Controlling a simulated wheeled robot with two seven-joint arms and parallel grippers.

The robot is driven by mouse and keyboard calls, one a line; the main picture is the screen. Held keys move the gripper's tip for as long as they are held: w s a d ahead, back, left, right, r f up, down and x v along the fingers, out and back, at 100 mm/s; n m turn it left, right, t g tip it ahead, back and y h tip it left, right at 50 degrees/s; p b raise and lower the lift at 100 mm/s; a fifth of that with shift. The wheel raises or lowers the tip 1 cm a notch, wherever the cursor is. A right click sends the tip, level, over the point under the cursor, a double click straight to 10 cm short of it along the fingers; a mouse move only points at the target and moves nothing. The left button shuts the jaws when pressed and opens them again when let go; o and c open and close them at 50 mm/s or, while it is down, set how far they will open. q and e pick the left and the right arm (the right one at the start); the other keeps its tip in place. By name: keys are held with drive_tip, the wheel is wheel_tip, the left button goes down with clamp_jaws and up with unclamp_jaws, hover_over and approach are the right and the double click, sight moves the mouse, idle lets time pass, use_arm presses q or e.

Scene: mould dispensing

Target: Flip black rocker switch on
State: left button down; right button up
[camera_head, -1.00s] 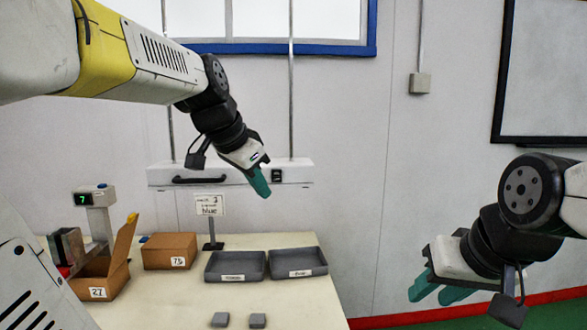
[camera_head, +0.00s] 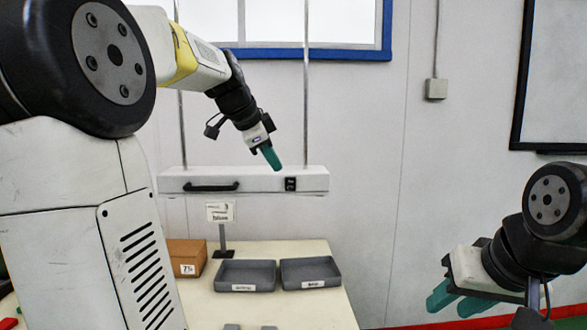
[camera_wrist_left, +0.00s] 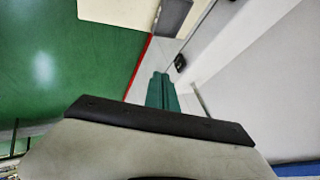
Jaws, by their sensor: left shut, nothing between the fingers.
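The black rocker switch (camera_head: 290,184) sits on the front face of a white hanging bar (camera_head: 245,180), near its right end. It also shows in the left wrist view (camera_wrist_left: 180,62), just beyond and to the right of the fingertips. My left gripper (camera_head: 273,162) is shut and empty, its green fingers pointing down toward the bar just up and left of the switch. The fingers (camera_wrist_left: 161,90) look apart from the switch. My right gripper (camera_head: 447,301) is at the lower right, its two green fingers apart, with nothing seen between them.
A black handle (camera_head: 211,186) is on the bar's left part. Below, the table (camera_head: 300,308) bears two grey trays (camera_head: 245,275), (camera_head: 311,271), a cardboard box (camera_head: 187,257) and a sign on a stand (camera_head: 220,213). Two vertical rods hold the bar. Free floor lies right of the table.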

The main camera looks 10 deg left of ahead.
sight(292, 178)
use_arm(q)
drive_tip(key=x, duration=0.3)
drive_tip(key=w+x, duration=0.1)
drive_tip(key=x, duration=0.2)
drive_tip(key=r+x, duration=0.1)
drive_tip(key=x, duration=0.3)
drive_tip(key=shift+w+a+r, duration=0.1)
drive_tip(key=shift+w+a, duration=0.25)
drive_tip(key=shift+a, duration=0.05)
drive_tip(key=shift+w+a+r, duration=0.1)
drive_tip(key=shift+w+a, duration=0.15)
drive_tip(key=shift+w, duration=0.45)
drive_tip(key=shift+w+a+r, duration=0.1)
drive_tip(key=shift+w+r, duration=0.1)
drive_tip(key=shift+w, duration=0.2)
drive_tip(key=shift+r, duration=0.1)
drive_tip(key=shift+r, duration=0.8)
